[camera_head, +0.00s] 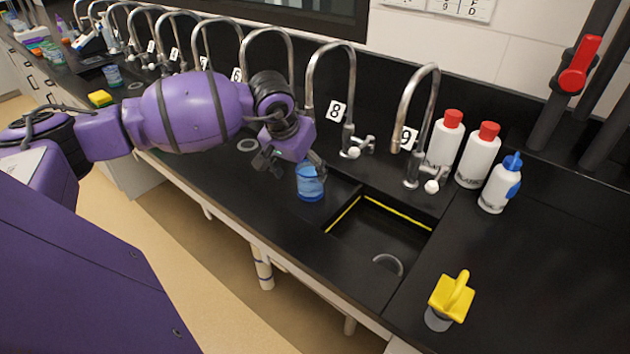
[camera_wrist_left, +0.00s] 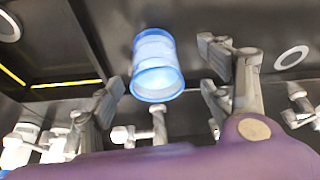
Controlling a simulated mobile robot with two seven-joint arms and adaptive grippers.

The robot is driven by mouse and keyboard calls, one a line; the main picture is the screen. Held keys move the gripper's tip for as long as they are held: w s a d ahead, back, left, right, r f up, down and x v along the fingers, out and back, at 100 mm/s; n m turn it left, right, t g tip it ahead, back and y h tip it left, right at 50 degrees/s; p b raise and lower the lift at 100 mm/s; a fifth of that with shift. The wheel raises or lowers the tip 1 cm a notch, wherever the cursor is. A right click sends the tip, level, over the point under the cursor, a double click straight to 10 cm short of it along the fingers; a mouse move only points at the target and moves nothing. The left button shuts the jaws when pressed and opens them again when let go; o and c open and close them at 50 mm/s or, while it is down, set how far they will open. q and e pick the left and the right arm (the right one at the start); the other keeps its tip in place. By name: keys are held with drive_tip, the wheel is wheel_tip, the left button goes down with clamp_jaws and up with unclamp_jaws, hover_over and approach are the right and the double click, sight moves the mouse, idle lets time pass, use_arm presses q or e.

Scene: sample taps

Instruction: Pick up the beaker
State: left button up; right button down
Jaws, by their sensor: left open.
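The beaker (camera_head: 310,184) is a small blue see-through cup. It stands upright on the black counter, just left of the sink, in the head view. My left gripper (camera_head: 291,168) is above and beside it, with its fingers spread. In the left wrist view the beaker (camera_wrist_left: 156,66) shows ahead between the two fingers of the left gripper (camera_wrist_left: 165,85). No finger clearly touches it, and the gap is hard to judge. My right gripper is in neither view.
The sink (camera_head: 380,232) with yellow edging lies right of the beaker. Taps 8 (camera_head: 350,100) and 9 (camera_head: 408,140) rise behind. White bottles with red caps (camera_head: 478,155), a blue-capped bottle (camera_head: 500,185) and a yellow-handled thing (camera_head: 452,298) stand to the right.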

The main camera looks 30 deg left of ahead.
sight(309, 180)
use_arm(q)
drive_tip(key=shift+w+f, duration=0.15)
drive_tip(key=shift+f, duration=0.4)
drive_tip(key=x, duration=0.1)
drive_tip(key=b+x, duration=0.1)
drive_tip(key=x, duration=0.2)
drive_tip(key=shift+w+d+f+b, duration=0.1)
drive_tip(key=shift+d+f+b, duration=0.2)
drive_tip(key=shift+d+b, duration=0.1)
drive_tip(key=shift+w+a, duration=0.1)
drive_tip(key=shift+w, duration=0.05)
drive_tip(key=shift+r, duration=0.1)
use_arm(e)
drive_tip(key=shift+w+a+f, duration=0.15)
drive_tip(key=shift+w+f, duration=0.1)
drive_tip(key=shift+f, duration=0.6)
use_arm(q)
drive_tip(key=c, duration=1.6)
drive_tip(key=shift+o, duration=0.2)
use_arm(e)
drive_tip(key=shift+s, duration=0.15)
use_arm(q)
drive_tip(key=shift+r, duration=0.1)
